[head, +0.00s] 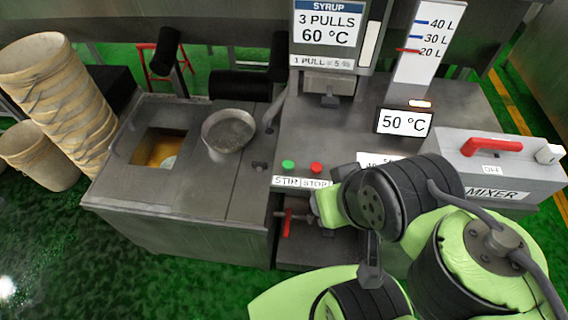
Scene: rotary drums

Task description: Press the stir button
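The green stir button (288,164) sits on the front edge of the steel counter, above a white label reading STIR. The red stop button (317,168) is just to its right, above a STOP label. My green and black arm comes in from the lower right. The small dark end of my gripper (342,175) seems to show just right of the red button, apart from the green one. Most of my gripper is hidden by my own arm links, so its opening cannot be made out.
A mixer box (512,170) with a red lever and OFF label stands at the right. A metal bowl (229,131) sits on the left counter beside a square opening. A red-handled valve (287,222) is below the buttons. Stacked buckets (60,95) stand at the left.

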